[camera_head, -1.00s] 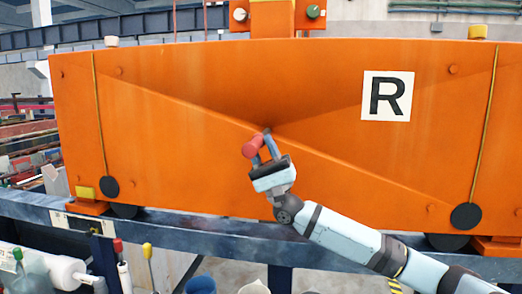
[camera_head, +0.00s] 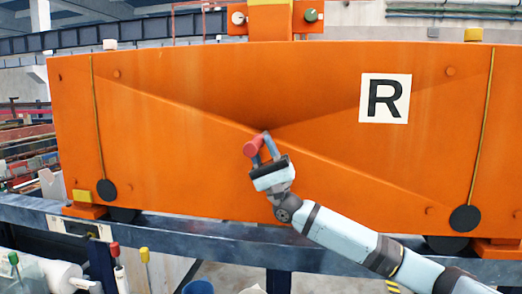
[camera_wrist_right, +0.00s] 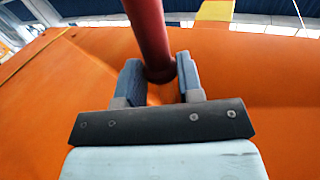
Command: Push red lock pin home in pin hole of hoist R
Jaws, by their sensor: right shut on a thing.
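The red lock pin (camera_head: 254,147) is held between the fingers of my right gripper (camera_head: 264,152), in front of the orange hoist R (camera_head: 200,150). In the right wrist view the red pin (camera_wrist_right: 151,35) rises from between the two blue-grey fingertips (camera_wrist_right: 160,80), which are shut on it. The orange face of the hoist fills the background there. I cannot make out the pin hole, nor whether the pin's tip is in it. My left gripper is not in view.
A white plate with a black R (camera_head: 385,98) is on the hoist's right half. A blue-grey rail (camera_head: 330,250) runs below the hoist. Red and yellow handles (camera_head: 115,250) stand at the lower left, near a blue container (camera_head: 198,287).

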